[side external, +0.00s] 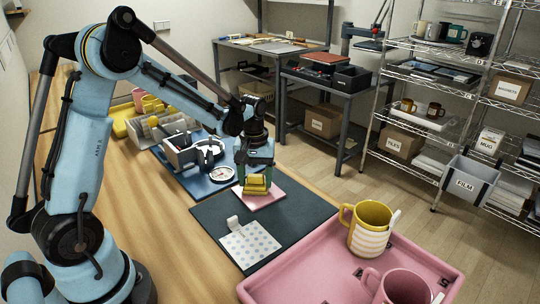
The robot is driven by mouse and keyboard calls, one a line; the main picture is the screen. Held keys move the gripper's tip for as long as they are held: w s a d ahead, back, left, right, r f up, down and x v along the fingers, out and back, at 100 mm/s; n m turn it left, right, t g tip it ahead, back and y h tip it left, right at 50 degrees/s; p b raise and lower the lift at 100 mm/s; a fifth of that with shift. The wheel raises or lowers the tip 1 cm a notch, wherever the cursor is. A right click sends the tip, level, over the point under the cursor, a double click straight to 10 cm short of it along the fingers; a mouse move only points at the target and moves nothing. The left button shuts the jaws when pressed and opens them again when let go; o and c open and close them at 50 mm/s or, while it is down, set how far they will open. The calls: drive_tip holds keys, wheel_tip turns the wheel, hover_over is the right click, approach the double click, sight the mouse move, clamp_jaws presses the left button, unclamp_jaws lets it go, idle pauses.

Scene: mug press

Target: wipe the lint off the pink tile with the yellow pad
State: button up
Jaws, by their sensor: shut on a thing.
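The pink tile (264,201) lies flat on the dark mat (303,213) on the wooden bench. The yellow pad (257,183) is in my gripper (256,173), which is shut on it just above or on the tile. I cannot tell whether the pad touches the tile. The pad and fingers hide part of the tile. Lint is too small to make out in this view.
A white dotted sheet (251,246) lies on the mat, in front of the tile. A pink tray (300,277) with a yellow striped mug (369,230) and a pink mug (402,288) stands at front right. A mug press (194,153) and round dial (221,174) sit behind.

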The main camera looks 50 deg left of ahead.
drive_tip(key=shift+w+a, duration=0.1)
drive_tip(key=shift+a, duration=1.45)
drive_tip(key=shift+w+d, duration=0.2)
drive_tip(key=shift+d, duration=0.55)
drive_tip(key=shift+s+d, duration=0.2)
drive_tip(key=shift+d, duration=2.8)
drive_tip(key=shift+w+a, duration=0.2)
drive_tip(key=shift+a, duration=3.35)
drive_tip(key=shift+a+r, duration=0.15)
drive_tip(key=shift+r, duration=0.05)
wheel_tip(320, 180, up, 8)
